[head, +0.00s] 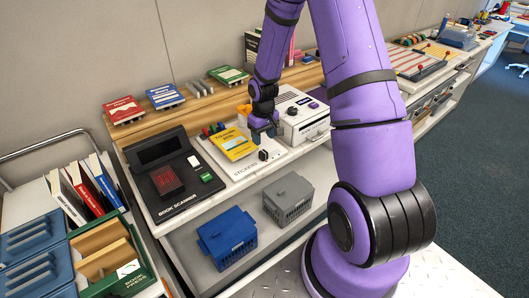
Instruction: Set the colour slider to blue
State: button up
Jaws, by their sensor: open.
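My gripper (263,131) is above the white sticker station (238,174) on the counter, just right of a yellow book (233,144). It is open, and its fingertips are small and partly dark in this view. A small black and white knob (263,155) stands on the station just below my gripper; I cannot tell whether it is the colour slider. Several small coloured pieces (213,129) stand behind the yellow book. No slider setting can be read. I cannot tell whether my gripper touches anything.
A black book scanner (170,177) stands left of the station, and a white box machine (302,117) stands close on its right. Books on stands line the wooden ledge (190,104) behind. Blue (228,238) and grey (289,199) baskets sit on the lower shelf. My arm hides counter on the right.

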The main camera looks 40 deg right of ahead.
aim_at(263, 152)
notch_tip(263, 152, down, 8)
jog(key=shift+r, duration=0.1)
dwell(0.4)
